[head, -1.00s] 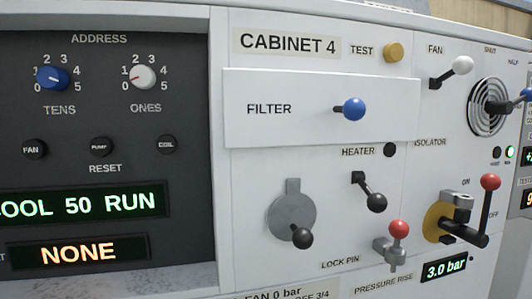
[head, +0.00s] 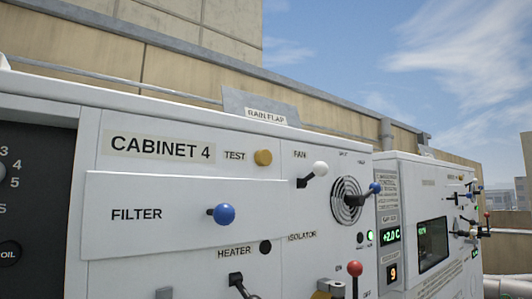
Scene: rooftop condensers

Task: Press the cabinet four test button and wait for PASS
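The cabinet 4 panel (head: 95,222) is white and fills the left and middle of the head view. Its yellow test button (head: 263,157) sits right of the TEST label, near the panel's top edge. Nothing covers the button. A green-lit readout (head: 391,235) shows +2.0 C, and an orange one (head: 393,273) below it shows 9. A dark screen (head: 432,244) on the unit to the right has small green text that I cannot read. I see no PASS wording. Neither of my grippers is in view.
A filter drawer front with a blue knob (head: 222,214) stands out below the button. A white-knobbed fan lever (head: 318,170) and a blue-knobbed lever (head: 374,189) project to the right. A red-knobbed lever (head: 355,269) is lower. A rain flap (head: 262,107) rises behind the cabinet top.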

